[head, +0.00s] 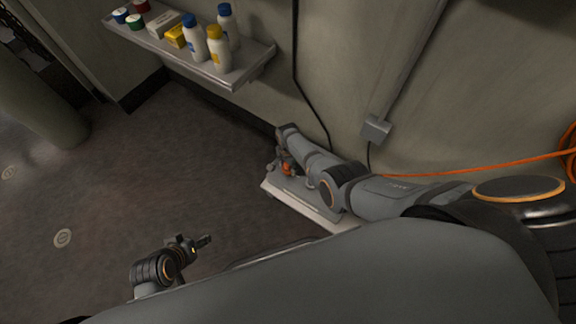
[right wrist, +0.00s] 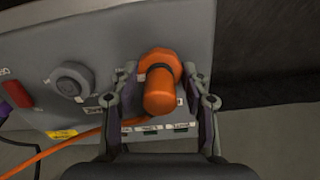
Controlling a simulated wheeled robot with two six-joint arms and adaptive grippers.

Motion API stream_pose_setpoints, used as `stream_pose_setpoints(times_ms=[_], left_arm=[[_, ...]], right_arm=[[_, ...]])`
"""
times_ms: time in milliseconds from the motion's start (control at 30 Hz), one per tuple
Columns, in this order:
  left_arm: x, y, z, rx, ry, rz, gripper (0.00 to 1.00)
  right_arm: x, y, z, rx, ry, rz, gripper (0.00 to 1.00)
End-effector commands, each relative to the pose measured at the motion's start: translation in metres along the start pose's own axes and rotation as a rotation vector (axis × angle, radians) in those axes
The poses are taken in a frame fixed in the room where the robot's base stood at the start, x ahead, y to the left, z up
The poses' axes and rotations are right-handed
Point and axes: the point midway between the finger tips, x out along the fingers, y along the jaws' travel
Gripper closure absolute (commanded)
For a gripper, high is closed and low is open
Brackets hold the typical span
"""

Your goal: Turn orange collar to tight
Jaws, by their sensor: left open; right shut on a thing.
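The orange collar (right wrist: 160,62) is a faceted ring around an orange plug (right wrist: 160,98) on a grey panel (right wrist: 105,45). My right gripper (right wrist: 159,72) is shut on the collar, one finger on each side. The collar's lower part is hidden behind the plug, and its turn position cannot be told. Small labels (right wrist: 150,128) sit below it, too small to read surely. In the head view the collar (head: 287,169) shows as a small orange spot at my right gripper (head: 282,158). My left gripper (head: 204,240) is open and empty, well away over the floor.
A grey round cap (right wrist: 70,82), a red part (right wrist: 16,94) and a yellow label (right wrist: 62,134) are on the panel. An orange cable (right wrist: 70,143) runs below. A wall shelf (head: 235,75) holds bottles and small containers. The floor (head: 150,170) at left is clear.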

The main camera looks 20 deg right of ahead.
Motion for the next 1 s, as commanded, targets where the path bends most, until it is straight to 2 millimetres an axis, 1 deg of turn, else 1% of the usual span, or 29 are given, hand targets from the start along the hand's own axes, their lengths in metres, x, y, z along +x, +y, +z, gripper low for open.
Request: stream_pose_setpoints(times_ms=[267,633,667,700,800,833,1000], left_arm=[[-0.0005,-0.0001,-0.0016,0.001,-0.001,-0.001,0.48],[-0.0006,-0.0002,-0.0051,0.002,0.005,-0.001,0.48],[-0.0006,-0.0003,-0.0051,0.002,0.005,-0.001,0.48],[-0.0007,-0.0003,-0.0051,0.002,0.005,-0.001,0.48],[-0.0007,-0.0004,-0.005,0.003,0.005,-0.001,0.48],[-0.0007,-0.0004,-0.0051,0.003,0.005,-0.001,0.48],[-0.0008,-0.0005,-0.0044,0.003,0.004,-0.001,0.48]], right_arm=[[-0.0004,-0.0004,-0.0009,0.048,0.002,-0.001,0.85],[-0.0003,-0.0004,-0.0011,0.052,0.002,-0.002,0.85],[-0.0003,-0.0004,-0.0011,0.052,0.002,-0.002,0.53],[-0.0003,-0.0004,-0.001,0.052,0.002,-0.002,0.47],[-0.0002,-0.0003,-0.0008,0.051,0.001,-0.001,0.34],[-0.0002,-0.0002,-0.0008,0.051,0.001,-0.001,0.31],[-0.0001,-0.0001,-0.0005,0.051,0.001,-0.001,0.31]])
